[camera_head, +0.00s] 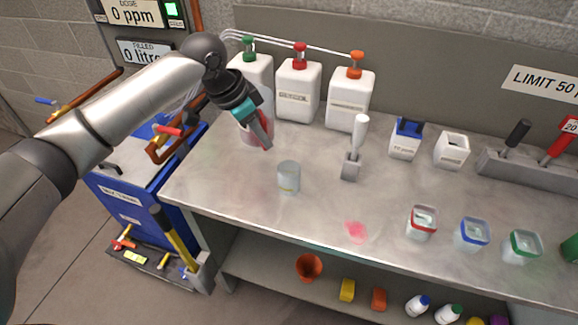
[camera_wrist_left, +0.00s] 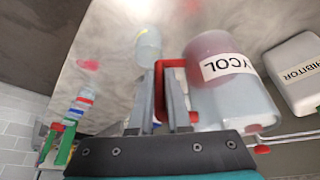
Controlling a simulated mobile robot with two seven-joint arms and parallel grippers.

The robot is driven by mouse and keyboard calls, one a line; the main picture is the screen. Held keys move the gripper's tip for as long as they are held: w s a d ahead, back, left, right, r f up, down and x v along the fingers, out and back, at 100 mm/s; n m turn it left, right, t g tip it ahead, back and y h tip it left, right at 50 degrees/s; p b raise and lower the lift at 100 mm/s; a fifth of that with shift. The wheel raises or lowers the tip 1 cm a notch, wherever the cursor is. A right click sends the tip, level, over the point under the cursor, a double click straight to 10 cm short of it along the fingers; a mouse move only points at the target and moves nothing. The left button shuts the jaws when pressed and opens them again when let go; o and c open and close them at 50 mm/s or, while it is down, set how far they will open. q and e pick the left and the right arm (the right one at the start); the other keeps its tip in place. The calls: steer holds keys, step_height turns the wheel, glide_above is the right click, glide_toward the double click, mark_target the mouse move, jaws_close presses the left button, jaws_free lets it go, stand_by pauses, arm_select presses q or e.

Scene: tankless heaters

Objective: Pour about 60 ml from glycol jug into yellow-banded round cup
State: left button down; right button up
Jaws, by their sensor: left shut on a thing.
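My left gripper (camera_head: 262,134) is shut on the red handle (camera_wrist_left: 165,66) of the glycol jug (camera_wrist_left: 232,98). The jug is translucent with pinkish liquid and a white label reading "YCOL". In the head view the jug (camera_head: 250,137) is partly hidden behind my gripper. I cannot tell whether it touches the counter. The clear round cup with a thin yellow band (camera_head: 288,180) stands upright on the counter, just right of and nearer than the jug. It also shows in the left wrist view (camera_wrist_left: 148,46), beyond the fingers. My right gripper is not in view.
White pump bottles (camera_head: 298,92) stand behind on the steel counter (camera_head: 240,195). A grey holder with a white-handled tool (camera_head: 351,165) stands right of the cup. A pink spill (camera_head: 356,231) lies near the front. Red-, blue- and green-rimmed cups (camera_head: 472,234) are at right.

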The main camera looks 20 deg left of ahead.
arm_select(q)
steer(key=shift+w+a+f+m+g+h+p, duration=0.25)
steer(key=shift+a+f+m+g, duration=0.2)
steer(key=shift+a+f+m, duration=0.95)
steer(key=shift+w+a+f+m+g+h+p, duration=0.2)
steer(key=shift+a+f+m+g, duration=0.2)
steer(key=shift+a+f+m, duration=1)
steer(key=shift+w+a+f+m+g+h+p, duration=0.35)
steer(key=shift+f+m, duration=0.65)
steer(key=shift+f, duration=1.1)
steer(key=shift+s, duration=0.15)
